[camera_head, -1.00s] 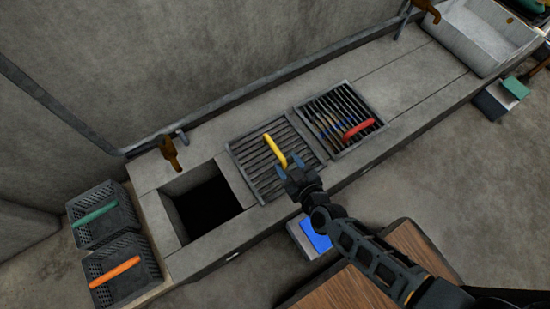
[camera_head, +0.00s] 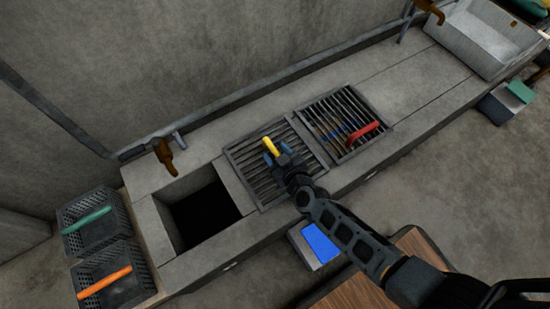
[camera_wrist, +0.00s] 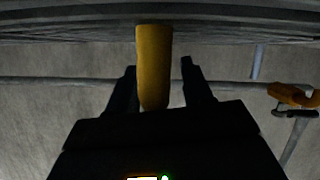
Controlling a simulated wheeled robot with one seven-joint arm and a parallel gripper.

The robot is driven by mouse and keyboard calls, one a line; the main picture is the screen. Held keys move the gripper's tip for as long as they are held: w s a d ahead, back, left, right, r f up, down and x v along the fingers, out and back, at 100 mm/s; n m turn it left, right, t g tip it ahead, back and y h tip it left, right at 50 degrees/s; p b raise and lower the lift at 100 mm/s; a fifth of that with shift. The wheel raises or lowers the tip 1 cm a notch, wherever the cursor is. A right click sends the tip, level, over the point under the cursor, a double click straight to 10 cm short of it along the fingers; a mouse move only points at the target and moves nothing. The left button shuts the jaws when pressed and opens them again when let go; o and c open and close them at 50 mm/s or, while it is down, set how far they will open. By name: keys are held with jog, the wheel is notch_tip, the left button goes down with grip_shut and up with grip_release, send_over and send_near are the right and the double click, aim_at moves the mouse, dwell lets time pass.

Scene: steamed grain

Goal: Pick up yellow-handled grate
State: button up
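The yellow-handled grate (camera_head: 252,171) lies flat on the concrete counter, between the dark open basin and the red-handled grate. Its yellow handle (camera_head: 268,144) stands on its bars and is partly hidden behind my gripper. My gripper (camera_head: 278,157) is over the grate at the handle. In the wrist view the yellow handle (camera_wrist: 154,65) reaches down between my two dark fingers, with a gap visible on its right side. The fingers look open around the handle, not closed on it.
The red-handled grate (camera_head: 343,115) sits close to the right. The open basin (camera_head: 203,213) is to the left. Baskets with a green handle (camera_head: 86,220) and an orange handle (camera_head: 104,281) stand at far left. A brown tap (camera_head: 164,156) rises behind the basin.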

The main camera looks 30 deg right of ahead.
grip_shut()
dwell(0.5)
jog(key=shift+r, duration=0.1)
